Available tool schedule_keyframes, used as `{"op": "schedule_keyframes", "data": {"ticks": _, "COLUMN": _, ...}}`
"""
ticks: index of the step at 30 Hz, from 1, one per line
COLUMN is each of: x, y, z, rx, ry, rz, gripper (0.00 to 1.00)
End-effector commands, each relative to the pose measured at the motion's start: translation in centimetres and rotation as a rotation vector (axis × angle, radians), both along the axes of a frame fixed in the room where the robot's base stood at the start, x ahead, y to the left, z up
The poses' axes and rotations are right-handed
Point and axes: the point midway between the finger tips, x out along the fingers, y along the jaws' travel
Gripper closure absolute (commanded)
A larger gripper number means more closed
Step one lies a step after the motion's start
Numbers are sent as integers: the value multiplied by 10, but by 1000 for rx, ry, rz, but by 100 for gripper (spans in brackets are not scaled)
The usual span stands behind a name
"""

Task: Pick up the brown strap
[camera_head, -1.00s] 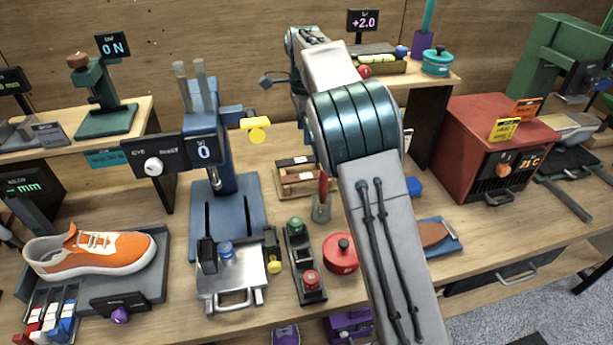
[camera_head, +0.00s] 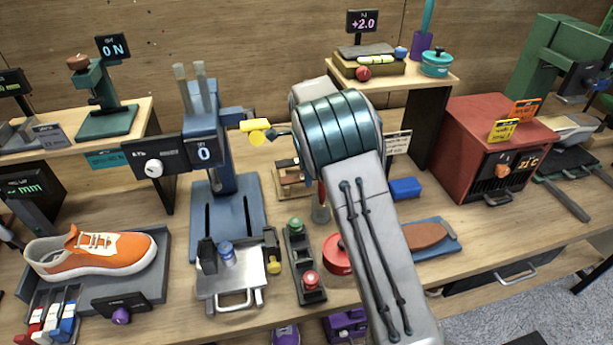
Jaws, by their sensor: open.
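A long flat brown piece (camera_head: 418,236), which may be the brown strap, lies on a blue tray (camera_head: 447,250) on the bench, right of my arm. My arm covers the left end of the tray. I cannot tell for sure that this piece is the strap. My gripper does not show in the head view; the end of my arm is hidden behind its large teal and white joint.
A small blue block (camera_head: 405,188) lies behind the tray. A red oven-like box (camera_head: 478,150) stands to the right. A red round pot (camera_head: 337,256) is partly behind my arm. A blue press (camera_head: 228,190) stands left. Bare bench shows around the blue block.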

Motion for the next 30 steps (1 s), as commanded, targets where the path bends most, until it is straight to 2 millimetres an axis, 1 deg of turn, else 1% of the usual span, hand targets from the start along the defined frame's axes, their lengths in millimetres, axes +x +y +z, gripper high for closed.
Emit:
{"op": "schedule_keyframes", "data": {"ticks": 7, "x": 0, "y": 0, "z": -3, "rx": 0, "ry": -1, "rz": 0, "gripper": 45}}
{"op": "schedule_keyframes", "data": {"ticks": 8, "x": 0, "y": 0, "z": -3, "rx": 0, "ry": -1, "rz": 0, "gripper": 48}}
{"op": "schedule_keyframes", "data": {"ticks": 9, "x": 0, "y": 0, "z": -3, "rx": 0, "ry": -1, "rz": 0, "gripper": 59}}
{"op": "schedule_keyframes", "data": {"ticks": 11, "x": 0, "y": 0, "z": -3, "rx": 0, "ry": -1, "rz": 0, "gripper": 76}}
{"op": "schedule_keyframes", "data": {"ticks": 12, "x": 0, "y": 0, "z": -3, "rx": 0, "ry": -1, "rz": 0, "gripper": 87}}
{"op": "schedule_keyframes", "data": {"ticks": 13, "x": 0, "y": 0, "z": -3, "rx": 0, "ry": -1, "rz": 0, "gripper": 94}}
{"op": "schedule_keyframes", "data": {"ticks": 20, "x": 0, "y": 0, "z": -2, "rx": 0, "ry": -1, "rz": 0, "gripper": 94}}
{"op": "schedule_keyframes", "data": {"ticks": 23, "x": 1, "y": 0, "z": 1, "rx": 1, "ry": -2, "rz": 0, "gripper": 94}}
{"op": "schedule_keyframes", "data": {"ticks": 26, "x": 1, "y": 0, "z": 13, "rx": 2, "ry": -6, "rz": 1, "gripper": 94}}
{"op": "schedule_keyframes", "data": {"ticks": 30, "x": 1, "y": 0, "z": 41, "rx": 2, "ry": -7, "rz": 2, "gripper": 94}}
